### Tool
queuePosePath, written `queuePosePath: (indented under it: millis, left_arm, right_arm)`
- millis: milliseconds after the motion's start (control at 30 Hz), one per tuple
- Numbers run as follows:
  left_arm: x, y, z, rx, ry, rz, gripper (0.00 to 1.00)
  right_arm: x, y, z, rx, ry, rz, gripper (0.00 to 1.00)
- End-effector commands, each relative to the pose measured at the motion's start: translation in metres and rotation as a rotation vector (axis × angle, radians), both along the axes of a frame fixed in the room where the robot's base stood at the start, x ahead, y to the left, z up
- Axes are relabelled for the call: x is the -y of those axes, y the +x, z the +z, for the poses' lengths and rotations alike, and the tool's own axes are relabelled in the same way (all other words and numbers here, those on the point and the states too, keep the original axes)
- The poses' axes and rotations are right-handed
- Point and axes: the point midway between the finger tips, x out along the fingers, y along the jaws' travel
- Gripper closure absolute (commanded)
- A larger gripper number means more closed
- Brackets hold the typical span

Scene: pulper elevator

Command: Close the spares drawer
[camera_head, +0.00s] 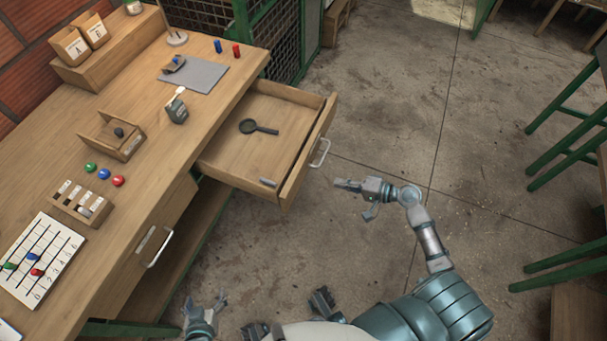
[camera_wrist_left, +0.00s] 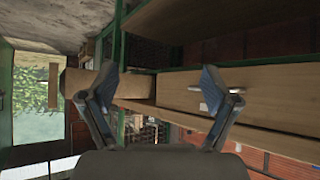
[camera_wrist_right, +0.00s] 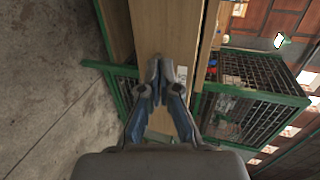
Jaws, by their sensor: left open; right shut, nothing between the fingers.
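The spares drawer (camera_head: 247,150) is pulled well out of the wooden bench in the head view. A dark magnifying glass (camera_head: 258,127) and a small grey piece (camera_head: 268,182) lie in it. Its front bears a pale handle (camera_head: 320,152). My right gripper (camera_head: 350,186) is shut and empty, just right of and in front of the drawer front, apart from it in the head view. In the right wrist view my right gripper (camera_wrist_right: 158,75) points at a wooden panel. My left gripper (camera_head: 205,304) is open and empty, low beside the bench; the left wrist view shows its spread fingers (camera_wrist_left: 160,85).
A second drawer with a handle (camera_head: 160,248) is shut, nearer in the bench. The bench top (camera_head: 150,185) holds several small items, a grey mat (camera_head: 194,75) and a numbered board (camera_head: 38,258). Green stools (camera_head: 565,150) stand at right. The floor between is clear.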

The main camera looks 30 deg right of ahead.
Motion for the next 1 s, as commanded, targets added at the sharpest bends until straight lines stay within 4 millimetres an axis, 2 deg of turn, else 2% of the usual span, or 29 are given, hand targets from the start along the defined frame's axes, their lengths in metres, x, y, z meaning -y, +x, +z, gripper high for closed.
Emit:
queuePosePath:
  millis: [300,500,700,1000]
  left_arm:
    - [0.014,0.024,0.016,0.171,-0.043,-0.006,0.12]
    - [0.015,0.032,0.025,0.242,-0.063,-0.008,0.12]
    - [0.016,0.036,0.030,0.274,-0.072,-0.009,0.12]
    - [0.018,0.038,0.031,0.279,-0.070,-0.008,0.12]
  right_arm:
    - [-0.040,0.050,-0.025,-0.001,0.004,0.000,1.00]
    - [-0.062,0.074,-0.026,0.000,0.002,0.001,1.00]
    - [-0.072,0.085,-0.025,-0.001,-0.002,-0.001,1.00]
    - [-0.071,0.086,-0.026,-0.002,0.001,-0.001,1.00]
